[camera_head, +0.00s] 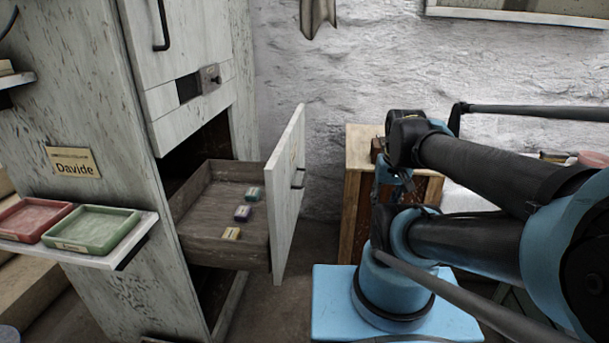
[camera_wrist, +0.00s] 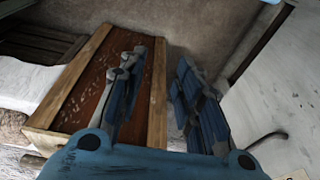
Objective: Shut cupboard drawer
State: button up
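The cupboard (camera_head: 110,120) stands at the left in the head view. Its wooden drawer (camera_head: 195,215) is pulled well out, with several small blocks inside. The drawer's white front panel (camera_head: 285,215) faces right and has a dark handle (camera_head: 298,179). In the wrist view the white panel (camera_wrist: 290,80) and a curved dark handle (camera_wrist: 265,138) are at the right. My gripper (camera_wrist: 158,68) is open, with its two blue fingers apart and nothing between them. It is to the side of the panel and appears clear of it. In the head view my arm largely hides the gripper.
A wooden cabinet (camera_head: 359,160) stands against the wall behind my arm; its brown panel also shows in the wrist view (camera_wrist: 85,95). A side shelf (camera_head: 135,248) with a green tray (camera_head: 92,229) and a red tray (camera_head: 32,218) juts from the cupboard. Floor shows between drawer and base.

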jog(key=w+a+r+m, duration=0.1)
jog(key=w, duration=0.2)
jog(key=w+a+r+m+y, duration=0.1)
jog(key=w+r+m, duration=0.1)
jog(key=w, duration=0.1)
jog(key=w+a+r+m+y, duration=0.1)
jog(key=w+a+r, duration=0.1)
jog(key=w, duration=0.1)
jog(key=shift+w+m+g, duration=0.15)
jog(key=shift+m+g, duration=0.15)
jog(key=shift+m, duration=0.1)
grip_shut()
jog(key=w+a+f+m+y, duration=0.15)
jog(key=w+m, duration=0.35)
jog(key=w, duration=0.6)
jog(key=w+a+f+m+y, duration=0.1)
jog(key=w+a+m+y, duration=0.2)
jog(key=w, duration=0.7)
jog(key=w+a+f+m+y, duration=0.1)
jog(key=w+f+m+y, duration=0.1)
jog(key=w+m, duration=0.65)
jog(key=w+a+f+n+g, duration=0.1)
jog(key=w+a+f+n, duration=0.1)
jog(key=a+f, duration=0.5)
jog(key=shift+w+a+n, duration=0.35)
jog(key=shift+w+a, duration=0.3)
jog(key=shift+a, duration=1.4)
